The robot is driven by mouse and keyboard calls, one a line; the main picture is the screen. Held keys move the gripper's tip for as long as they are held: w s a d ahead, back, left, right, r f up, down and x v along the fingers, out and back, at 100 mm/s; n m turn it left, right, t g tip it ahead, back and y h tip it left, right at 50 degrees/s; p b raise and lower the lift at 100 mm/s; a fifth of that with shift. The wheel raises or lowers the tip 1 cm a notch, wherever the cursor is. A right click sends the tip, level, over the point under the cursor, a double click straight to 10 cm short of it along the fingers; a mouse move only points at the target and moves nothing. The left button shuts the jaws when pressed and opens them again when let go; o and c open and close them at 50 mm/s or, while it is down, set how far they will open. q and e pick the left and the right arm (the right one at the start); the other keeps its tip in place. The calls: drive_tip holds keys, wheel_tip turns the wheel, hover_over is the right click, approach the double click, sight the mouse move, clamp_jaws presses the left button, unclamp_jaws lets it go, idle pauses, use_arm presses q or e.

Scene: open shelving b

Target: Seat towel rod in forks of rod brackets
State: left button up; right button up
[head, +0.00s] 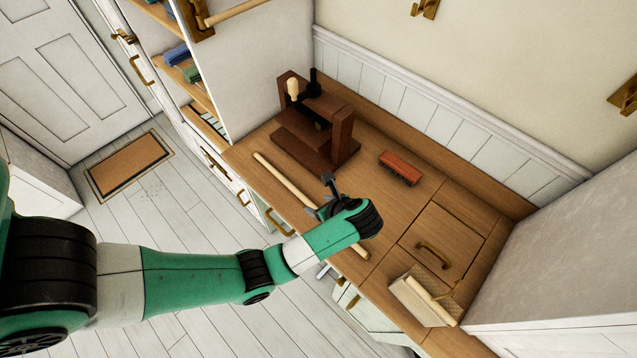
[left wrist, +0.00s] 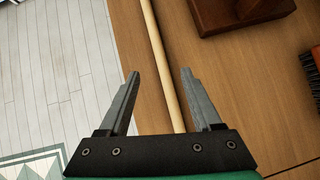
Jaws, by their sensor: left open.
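The towel rod (head: 281,178) is a pale wooden dowel lying along the front of the wooden counter, partly hidden by my left arm. My left gripper (head: 322,198) is open over the middle of the rod. In the left wrist view its open fingers (left wrist: 160,73) lie either side of the rod (left wrist: 158,48), with gaps on both sides. I cannot tell its exact height. My right gripper is not in view.
A dark wooden stand (head: 343,135) and a red-brown brush (head: 400,167) sit behind the rod. Shelving (head: 232,75) rises at the left, a side panel (head: 560,255) at the right.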

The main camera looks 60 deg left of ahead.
use_arm(q)
wheel_tip(320, 180, up, 2)
drive_tip(key=p, duration=0.1)
drive_tip(key=b, duration=0.1)
approach(305, 198)
drive_tip(key=x, duration=0.3)
drive_tip(key=shift+s+a+f, duration=0.1)
drive_tip(key=shift+s+a, duration=0.1)
drive_tip(key=b+x, duration=0.1)
drive_tip(key=x, duration=0.4)
drive_tip(key=shift+f, duration=0.15)
drive_tip(key=shift+w+d, duration=0.1)
clamp_jaws()
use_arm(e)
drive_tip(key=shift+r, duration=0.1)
